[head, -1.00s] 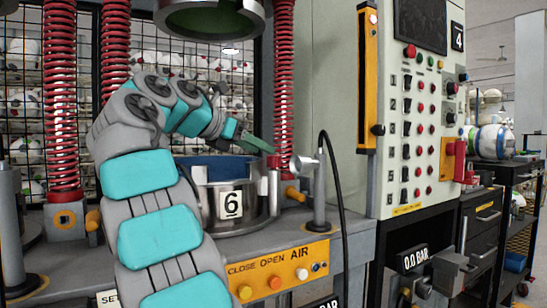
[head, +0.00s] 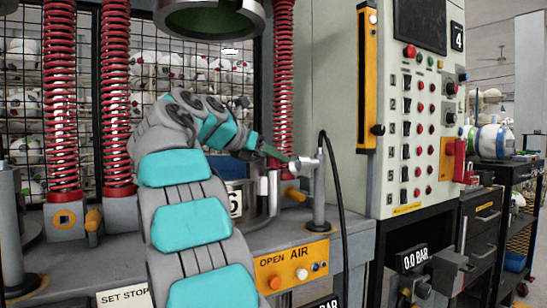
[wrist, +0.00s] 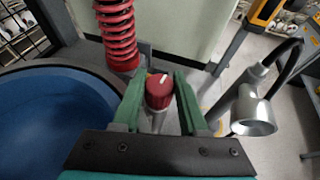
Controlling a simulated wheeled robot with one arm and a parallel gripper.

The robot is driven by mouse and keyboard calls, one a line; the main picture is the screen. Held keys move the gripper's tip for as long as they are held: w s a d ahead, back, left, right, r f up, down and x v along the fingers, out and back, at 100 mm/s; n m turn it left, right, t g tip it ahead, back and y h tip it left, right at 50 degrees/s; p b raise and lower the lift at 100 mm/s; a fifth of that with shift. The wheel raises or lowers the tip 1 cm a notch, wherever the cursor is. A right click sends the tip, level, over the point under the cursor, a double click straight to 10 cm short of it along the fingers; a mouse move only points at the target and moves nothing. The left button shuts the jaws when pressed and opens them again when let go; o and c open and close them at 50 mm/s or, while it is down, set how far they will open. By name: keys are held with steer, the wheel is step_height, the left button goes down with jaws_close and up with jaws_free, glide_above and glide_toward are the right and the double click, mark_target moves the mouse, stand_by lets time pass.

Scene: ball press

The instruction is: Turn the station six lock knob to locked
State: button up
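The lock knob (wrist: 158,92) is a dark red ribbed cap with a white mark on top, seen from above in the wrist view. The mark points up and slightly right in that view. My gripper (wrist: 160,82) is open, with one green finger on each side of the knob and small gaps visible. In the head view my gripper (head: 279,155) is at the red post beside the station six pot, and its fingers hide the knob's top. The white "6" plate (head: 235,202) is partly hidden by my arm.
A silver nozzle (wrist: 253,113) on a post stands close right of my fingers; it also shows in the head view (head: 305,163). A red spring (wrist: 117,30) stands behind the knob. The blue-lined pot (wrist: 50,120) is at the left.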

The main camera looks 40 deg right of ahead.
jaws_close()
steer(key=shift+r, duration=0.15)
steer(key=shift+w+r+m+g, duration=0.15)
steer(key=shift+r+m+g, duration=0.05)
steer(key=shift+m+g, duration=0.1)
steer(key=shift+r, duration=0.15)
stand_by(1.0)
steer(key=shift+o, duration=1.7)
jaws_free()
steer(key=shift+a, duration=0.1)
